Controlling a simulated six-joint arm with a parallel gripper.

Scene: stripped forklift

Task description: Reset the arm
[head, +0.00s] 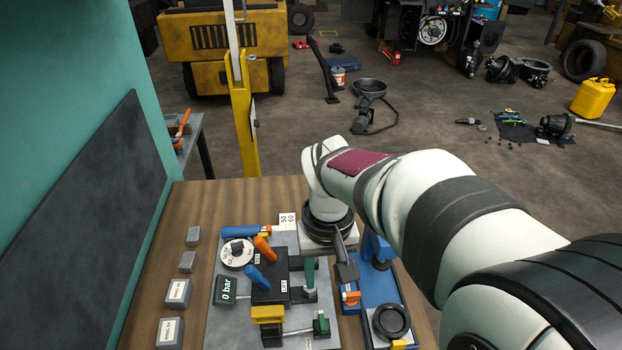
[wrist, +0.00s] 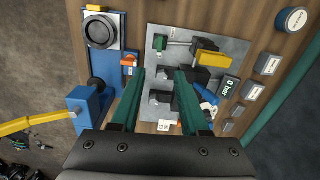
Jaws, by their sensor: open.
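My gripper (wrist: 160,76) is open, with its two green fingers apart and nothing between them in the wrist view. It hangs over the grey panel (wrist: 222,46) on the wooden bench. In the head view my white arm reaches in from the right and bends down over the panel's far right part, hiding some of it. The panel carries a dark block with orange and blue handles (head: 258,277), a "0 bar" display (head: 226,290), a round dial (head: 237,253) and a yellow block (head: 267,314).
A blue fixture (head: 378,288) with a black ring (head: 391,321) stands right of the panel. Several small grey labelled blocks (head: 178,292) line the bench's left side. A teal wall with a dark board (head: 85,220) bounds the left. Beyond the bench stands a yellow forklift (head: 222,45).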

